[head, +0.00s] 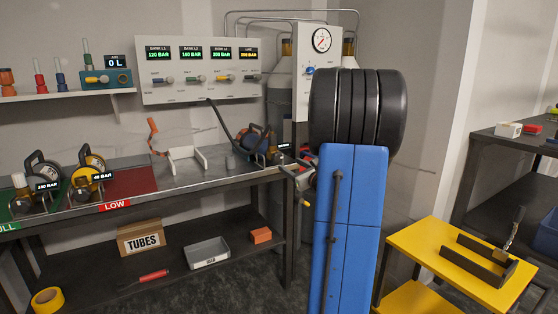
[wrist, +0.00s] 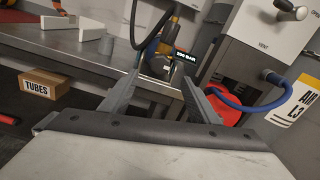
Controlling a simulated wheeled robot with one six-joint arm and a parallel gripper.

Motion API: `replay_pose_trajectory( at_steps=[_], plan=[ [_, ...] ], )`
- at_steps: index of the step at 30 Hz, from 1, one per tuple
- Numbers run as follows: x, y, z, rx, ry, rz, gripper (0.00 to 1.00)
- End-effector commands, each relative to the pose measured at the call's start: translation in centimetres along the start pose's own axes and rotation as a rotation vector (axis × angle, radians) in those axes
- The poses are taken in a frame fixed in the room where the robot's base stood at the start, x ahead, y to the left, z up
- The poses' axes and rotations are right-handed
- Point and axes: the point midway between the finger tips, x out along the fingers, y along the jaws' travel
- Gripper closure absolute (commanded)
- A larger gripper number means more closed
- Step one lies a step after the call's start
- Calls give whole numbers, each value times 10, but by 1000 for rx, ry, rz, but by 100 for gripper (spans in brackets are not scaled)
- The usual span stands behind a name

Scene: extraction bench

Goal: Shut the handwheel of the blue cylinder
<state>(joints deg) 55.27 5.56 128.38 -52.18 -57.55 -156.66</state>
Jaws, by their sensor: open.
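My gripper (wrist: 160,77) shows in the wrist view with its two grey fingers apart and nothing between them. Beyond the fingertips a cylinder set (wrist: 158,48) with blue and yellow-orange parts stands on the bench, a lit bar display beside it. In the head view this set (head: 256,141) is at the right end of the bench, with a black hose rising from it. It looks like the blue cylinder; its handwheel cannot be made out clearly. The fingers appear apart from it. In the head view my blue arm hides most of my gripper.
The steel bench (head: 205,177) also carries two other cylinder sets (head: 87,179) at left and a white cradle (head: 186,158). A white vent panel (wrist: 265,40) with a blue hose (wrist: 245,103) stands close at right. A yellow cart (head: 420,255) is at front right.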

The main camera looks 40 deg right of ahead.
Motion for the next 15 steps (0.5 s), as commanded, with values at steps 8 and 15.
replay_pose_trajectory(
  at_steps=[8,15],
  plan=[
    [51,1,0,1,0,2,45],
    [86,0,0,1,0,1,45]
  ],
)
